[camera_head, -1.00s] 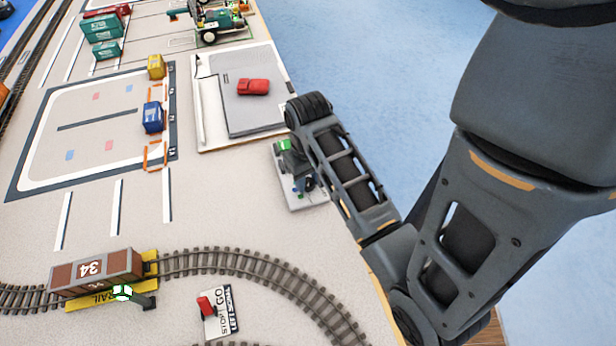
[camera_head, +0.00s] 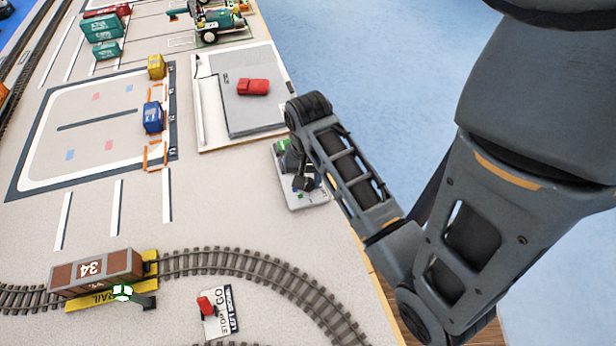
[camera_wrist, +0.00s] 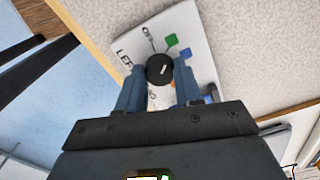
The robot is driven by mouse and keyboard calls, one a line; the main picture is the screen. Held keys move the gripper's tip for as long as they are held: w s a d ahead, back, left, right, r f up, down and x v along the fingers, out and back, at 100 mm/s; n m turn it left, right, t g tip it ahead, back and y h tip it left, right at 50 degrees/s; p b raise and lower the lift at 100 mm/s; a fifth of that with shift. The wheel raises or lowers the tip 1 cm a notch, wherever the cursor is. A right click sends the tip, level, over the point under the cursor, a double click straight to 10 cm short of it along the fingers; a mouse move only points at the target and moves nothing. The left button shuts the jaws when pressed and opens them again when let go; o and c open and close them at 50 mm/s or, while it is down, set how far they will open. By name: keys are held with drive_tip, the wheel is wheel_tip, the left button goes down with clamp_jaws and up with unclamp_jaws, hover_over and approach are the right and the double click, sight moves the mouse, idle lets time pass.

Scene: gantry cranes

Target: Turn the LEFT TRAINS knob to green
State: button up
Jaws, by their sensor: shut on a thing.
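The knob (camera_wrist: 160,69) is a black round dial with a white pointer line, on a light panel (camera_wrist: 196,40) lettered "LEFT" and "OFF". My gripper (camera_wrist: 160,88) is shut on the knob, one finger on each side. The pointer slants toward the lower right of that view, not squarely at the green square. In the head view the panel (camera_head: 316,197) sits at the table's right edge, and my gripper partly hides it.
A grey platform with a red car (camera_head: 253,87) lies behind the panel. A curved train track (camera_head: 240,262) with a brown wagon (camera_head: 95,270) and a stop/go panel (camera_head: 219,312) with a red lever are nearer. Open floor lies right of the table.

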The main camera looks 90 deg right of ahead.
idle(0.3)
drive_tip(key=o, duration=1)
drive_tip(key=shift+o, duration=0.2)
wheel_tip(320, 180, up, 8)
drive_tip(key=shift+f, duration=0.1)
